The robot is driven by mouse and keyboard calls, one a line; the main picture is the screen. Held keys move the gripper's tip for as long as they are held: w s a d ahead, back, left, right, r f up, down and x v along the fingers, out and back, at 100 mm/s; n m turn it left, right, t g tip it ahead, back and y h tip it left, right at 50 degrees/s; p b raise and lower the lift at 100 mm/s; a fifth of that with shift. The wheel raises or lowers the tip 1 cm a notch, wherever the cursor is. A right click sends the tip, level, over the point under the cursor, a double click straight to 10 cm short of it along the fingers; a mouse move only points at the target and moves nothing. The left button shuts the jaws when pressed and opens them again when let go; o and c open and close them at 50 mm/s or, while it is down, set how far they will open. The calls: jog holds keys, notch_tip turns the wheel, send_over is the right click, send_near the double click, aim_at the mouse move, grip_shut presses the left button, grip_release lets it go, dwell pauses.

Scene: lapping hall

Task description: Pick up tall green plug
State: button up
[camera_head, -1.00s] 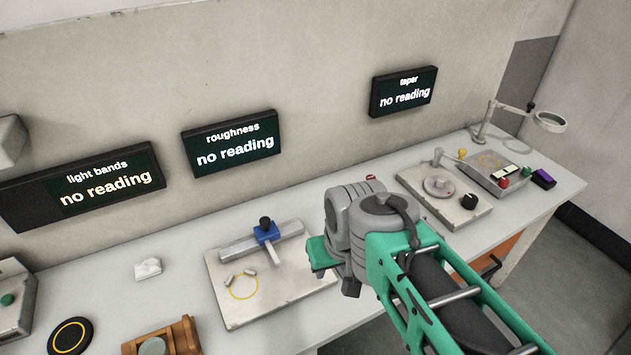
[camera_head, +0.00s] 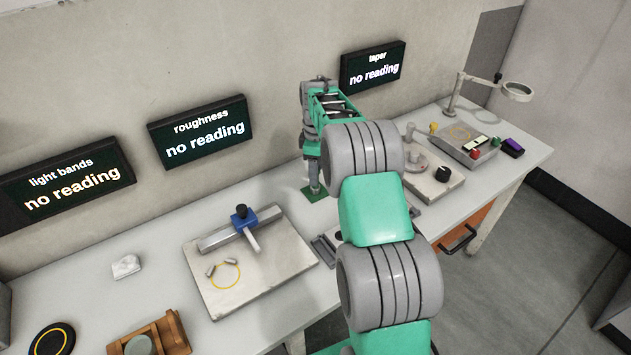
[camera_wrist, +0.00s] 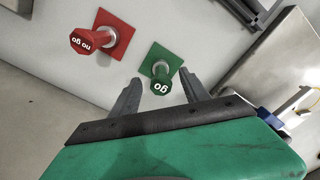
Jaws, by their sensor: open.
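The tall green plug (camera_wrist: 162,85) shows in the wrist view, with a green faceted head marked "go" and a pale shank rising from a green square base. In the head view the green base (camera_head: 319,194) lies on the bench near the back wall; the plug itself is mostly hidden by my arm. My gripper (camera_wrist: 160,77) is open and points down over it. In the wrist view the two fingers lie on either side of the plug's head, with visible space between each finger and the head. I cannot tell how far down the fingers reach.
A red plug (camera_wrist: 82,40) marked "no go" on a red base stands close left in the wrist view. A pale plate with a blue clamp (camera_head: 244,217) lies left of my arm in the head view. The taper unit (camera_head: 431,178) lies right, the wall behind.

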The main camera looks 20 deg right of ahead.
notch_tip(320, 180, down, 6)
jog(key=shift+r+p, duration=0.2)
jog(key=shift+p, duration=0.5)
grip_shut()
